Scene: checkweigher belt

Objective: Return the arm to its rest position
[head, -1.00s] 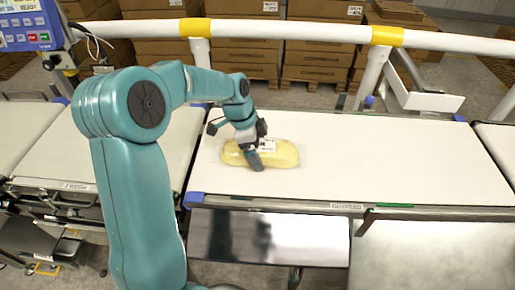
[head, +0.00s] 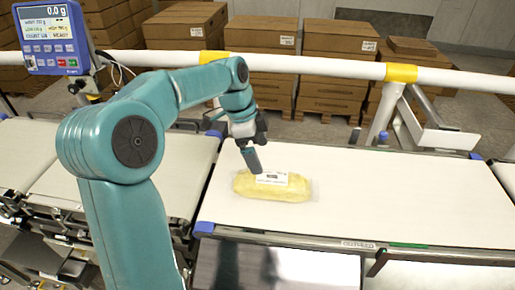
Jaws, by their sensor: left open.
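My left arm comes in from the left of the head view. Its gripper (head: 251,153) is open and sits just above and behind the left part of a yellow package. The package (head: 288,189) is wrapped in clear film with a white label on top and lies on the white belt (head: 400,205), near its left end. One gripper finger overlaps the package's far edge in the picture; I cannot tell whether it touches. My right gripper is not in view.
A white guard rail (head: 320,67) with yellow bands runs behind the belt. A blue display unit (head: 52,38) stands at the upper left. Another belt (head: 110,180) lies to the left. Cardboard boxes (head: 262,50) are stacked behind. The belt's right side is clear.

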